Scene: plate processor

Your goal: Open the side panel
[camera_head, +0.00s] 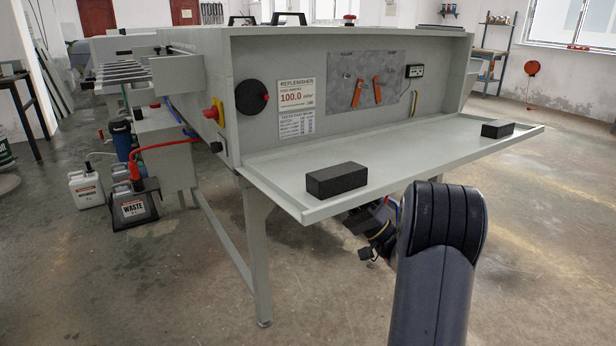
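The side panel (420,152) of the plate processor (200,70) is a grey flat panel with a raised rim. It sticks out roughly level from the foot of the machine's recessed side, which stands exposed above it. Two black blocks lie on it, one near the left end (336,180) and one near the right end (497,129). My dark arm link rises in front of the panel's near edge. What looks like my gripper (374,240) shows partly below that edge, beside the arm link. Its fingers cannot be made out, and the panel and arm hide part of it.
The recessed side carries a round black knob (252,97) and a replenisher label (297,100). A red emergency button (211,113) sits on the left corner. A table leg (258,260) stands below. Waste containers (134,205) are at left. Floor at right is clear.

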